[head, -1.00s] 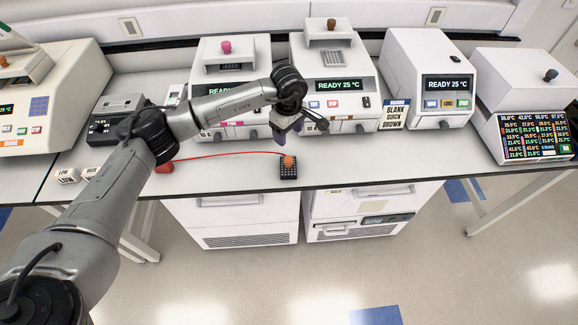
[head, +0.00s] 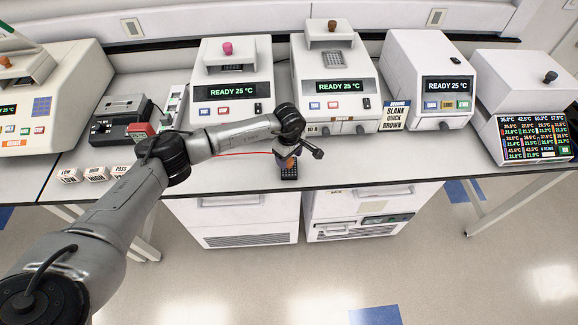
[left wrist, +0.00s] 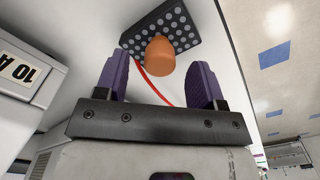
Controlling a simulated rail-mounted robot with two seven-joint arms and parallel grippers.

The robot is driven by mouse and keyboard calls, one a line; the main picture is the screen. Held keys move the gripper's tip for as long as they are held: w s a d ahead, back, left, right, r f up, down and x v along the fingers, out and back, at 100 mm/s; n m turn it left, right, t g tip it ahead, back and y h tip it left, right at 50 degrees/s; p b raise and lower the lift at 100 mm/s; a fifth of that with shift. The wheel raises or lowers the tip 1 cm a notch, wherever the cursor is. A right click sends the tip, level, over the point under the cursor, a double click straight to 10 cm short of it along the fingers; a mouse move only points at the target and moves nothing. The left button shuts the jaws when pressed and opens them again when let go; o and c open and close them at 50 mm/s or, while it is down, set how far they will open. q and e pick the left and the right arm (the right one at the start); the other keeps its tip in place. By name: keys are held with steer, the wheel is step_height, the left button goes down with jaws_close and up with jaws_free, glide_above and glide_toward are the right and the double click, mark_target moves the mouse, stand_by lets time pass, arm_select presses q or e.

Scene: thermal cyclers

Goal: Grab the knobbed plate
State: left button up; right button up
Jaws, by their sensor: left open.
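The knobbed plate (head: 289,174) is a small dark block with an orange knob, lying on the bench near its front edge in the head view. In the left wrist view the plate (left wrist: 182,28) shows a grid of pale round wells, and its orange knob (left wrist: 160,55) stands up towards me. My left gripper (head: 291,160) is over the plate and partly hides it in the head view. Its two purple fingers (left wrist: 165,85) are open and empty, with the knob ahead of the gap between them, still beyond the fingertips. My right gripper is not in view.
A red cord (head: 240,154) runs along the bench beside the plate. Thermal cyclers (head: 335,87) stand behind, with a sign (head: 394,115) between two of them. Small labelled blocks (head: 96,174) lie at the left. The bench right of the plate is clear.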

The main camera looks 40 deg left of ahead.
arm_select(q)
steer(key=shift+f, duration=1)
steer(key=shift+c, duration=0.2)
steer(key=c, duration=1)
